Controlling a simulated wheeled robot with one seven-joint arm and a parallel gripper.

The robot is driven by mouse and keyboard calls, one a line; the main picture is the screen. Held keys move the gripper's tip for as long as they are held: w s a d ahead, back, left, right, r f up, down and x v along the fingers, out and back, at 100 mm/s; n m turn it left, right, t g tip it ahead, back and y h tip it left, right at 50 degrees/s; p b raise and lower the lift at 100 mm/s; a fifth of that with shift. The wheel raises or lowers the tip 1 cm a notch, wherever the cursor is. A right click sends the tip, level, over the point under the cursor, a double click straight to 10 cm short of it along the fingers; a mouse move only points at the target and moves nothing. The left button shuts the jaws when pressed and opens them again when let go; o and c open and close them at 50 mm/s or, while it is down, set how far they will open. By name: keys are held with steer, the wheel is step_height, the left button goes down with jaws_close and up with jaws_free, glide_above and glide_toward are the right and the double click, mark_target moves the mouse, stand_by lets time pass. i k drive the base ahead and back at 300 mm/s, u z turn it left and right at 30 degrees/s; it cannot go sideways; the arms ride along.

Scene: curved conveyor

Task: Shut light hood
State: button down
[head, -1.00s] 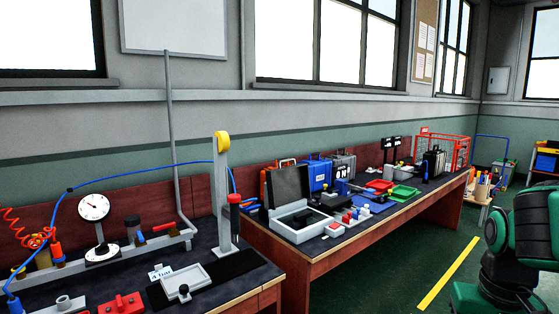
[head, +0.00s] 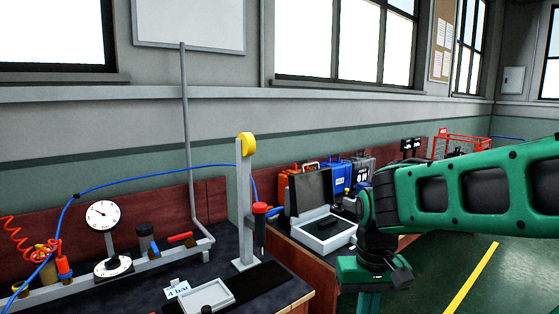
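A light grey box (head: 318,243) stands on the far workbench with its dark hinged lid (head: 309,194) raised; this looks like the light hood. Its shallow inside shows, with a dark item in it. My green arm reaches in from the right, and its end stands right of and nearer than the box, apart from it in the picture. My gripper (head: 376,276) is at the lower end of the arm. Its fingers are not clear, so I cannot tell whether it is open.
A grey post with a yellow top (head: 246,190) stands left of the box on the near bench. A dial gauge (head: 102,215) and blue hose are further left. Orange and blue cases (head: 336,174) stand behind the box. My arm hides much of the far bench.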

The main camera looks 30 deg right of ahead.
mark_target(309, 190)
steer(key=z, duration=0.35)
steer(key=i, duration=0.85)
steer(key=z, duration=0.65)
